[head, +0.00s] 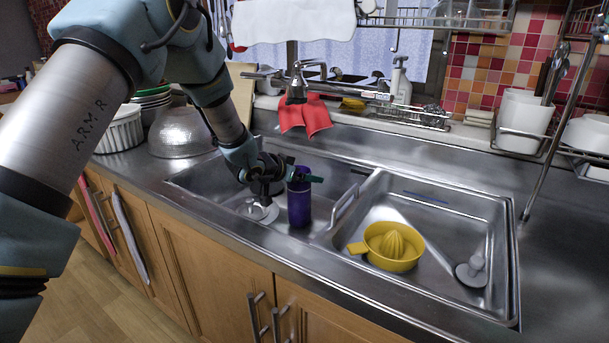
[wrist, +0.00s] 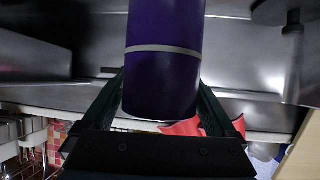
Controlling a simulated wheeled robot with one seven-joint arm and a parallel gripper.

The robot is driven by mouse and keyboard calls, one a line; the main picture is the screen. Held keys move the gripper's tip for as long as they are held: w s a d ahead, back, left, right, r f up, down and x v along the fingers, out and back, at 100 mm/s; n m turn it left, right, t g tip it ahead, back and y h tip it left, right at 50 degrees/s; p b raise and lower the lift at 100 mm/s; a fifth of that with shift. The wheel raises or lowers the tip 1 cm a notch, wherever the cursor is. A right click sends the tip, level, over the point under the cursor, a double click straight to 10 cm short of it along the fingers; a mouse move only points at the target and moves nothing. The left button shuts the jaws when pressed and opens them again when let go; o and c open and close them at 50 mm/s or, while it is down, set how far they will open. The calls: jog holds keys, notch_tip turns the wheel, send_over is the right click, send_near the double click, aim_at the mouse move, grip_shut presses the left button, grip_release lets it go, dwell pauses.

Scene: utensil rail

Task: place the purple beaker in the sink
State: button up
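The purple beaker (head: 299,205) is upright in the left basin of the sink (head: 228,195), near the divider. A light band runs around it in the wrist view (wrist: 164,80). My gripper (head: 301,177) is at the beaker's upper part. In the wrist view, its two dark fingers (wrist: 162,90) lie against both sides of the beaker, so it is shut on it. Whether the beaker's base touches the basin floor I cannot tell.
A yellow juicer (head: 393,247) and a grey plug (head: 471,269) are in the right basin. The faucet (head: 299,82) with a red cloth (head: 305,116) stands behind the left basin. A metal bowl (head: 181,131) and white dish (head: 121,129) stand left of the sink.

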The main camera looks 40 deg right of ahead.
jog(key=shift+o, duration=0.3)
jog(key=b+v, duration=0.1)
jog(key=v, duration=1.1)
jog(key=shift+r, duration=0.2)
